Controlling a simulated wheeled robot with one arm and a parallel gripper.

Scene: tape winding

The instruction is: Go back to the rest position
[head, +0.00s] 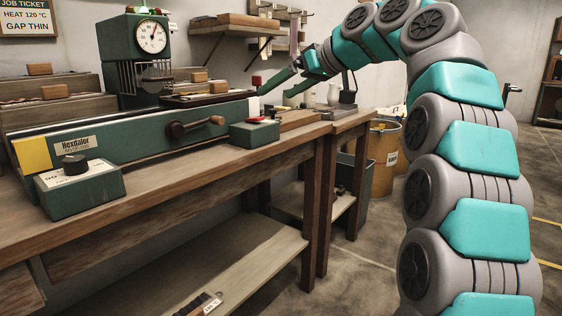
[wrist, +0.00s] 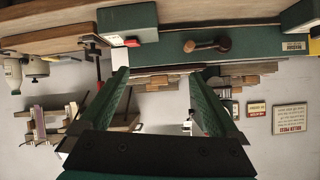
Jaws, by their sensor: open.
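My gripper (head: 272,92) is in the air just past the right end of the long green winding machine (head: 140,150). Its two green jaws are apart with nothing between them. The wrist view is upside down; there my gripper (wrist: 159,75) points toward the machine (wrist: 240,45), whose crank handle (wrist: 207,45) lies beyond the jaws. In the head view the crank handle (head: 196,126) is on the machine's front. A red-topped lever (head: 257,82) stands beside the jaws; whether they touch cannot be told.
A wooden bench (head: 150,205) carries the machine, a green knob box (head: 78,188) and a red-button box (head: 255,131). A dial gauge (head: 151,37) rises behind. A job ticket (head: 25,18) reads HEAT 120 °C, GAP THIN. A brown bin (head: 384,150) stands right of the bench.

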